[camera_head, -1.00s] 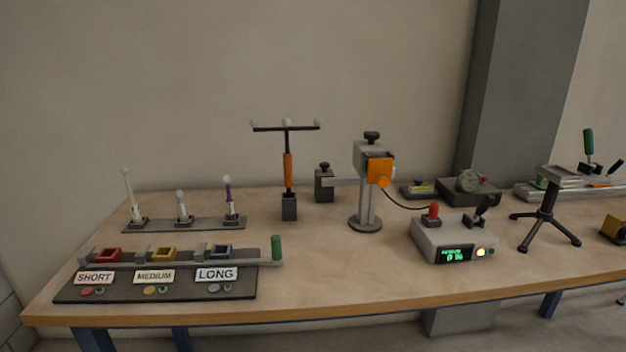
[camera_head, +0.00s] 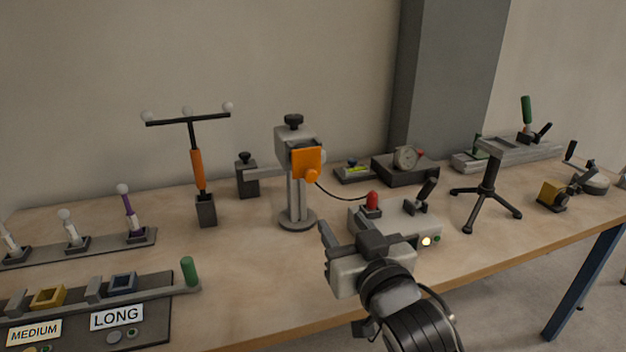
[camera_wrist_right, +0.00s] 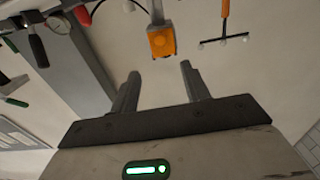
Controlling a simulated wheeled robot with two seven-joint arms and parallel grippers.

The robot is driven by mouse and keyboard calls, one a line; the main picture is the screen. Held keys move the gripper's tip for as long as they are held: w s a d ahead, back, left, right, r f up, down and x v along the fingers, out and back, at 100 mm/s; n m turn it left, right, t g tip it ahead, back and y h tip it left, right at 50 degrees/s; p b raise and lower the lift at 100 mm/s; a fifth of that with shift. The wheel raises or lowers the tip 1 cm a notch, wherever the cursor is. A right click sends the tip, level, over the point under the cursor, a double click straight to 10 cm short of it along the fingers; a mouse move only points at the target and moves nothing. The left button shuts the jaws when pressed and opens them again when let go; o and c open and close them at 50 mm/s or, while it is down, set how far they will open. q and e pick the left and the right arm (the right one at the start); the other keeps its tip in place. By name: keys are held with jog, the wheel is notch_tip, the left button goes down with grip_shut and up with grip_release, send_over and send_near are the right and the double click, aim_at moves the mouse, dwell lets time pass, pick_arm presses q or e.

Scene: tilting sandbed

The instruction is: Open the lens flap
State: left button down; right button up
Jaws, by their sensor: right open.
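The lens flap is an orange square plate (camera_head: 306,163) with a rounded orange tab at its lower edge. It covers the front of a grey sensor head on a post stand (camera_head: 297,205). The flap also shows in the right wrist view (camera_wrist_right: 162,42), upside down, at the top centre beyond the fingers. My right gripper (camera_head: 345,245) is in front of and below the flap, a little to its right, apart from it. Its two fingers (camera_wrist_right: 160,72) are spread with nothing between them. The lens is hidden behind the flap. My left gripper is not in view.
A control box with a red knob (camera_head: 372,201) stands close behind my right gripper, with a cable to the stand. A T-shaped orange-handled tool (camera_head: 197,172) stands to the left. A black tripod (camera_head: 487,190) is at right. Bare tabletop (camera_head: 245,270) lies left of my gripper.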

aim_at(312, 177)
jog(key=x, duration=1.6)
grip_shut()
jog(key=shift+d+r, duration=0.1)
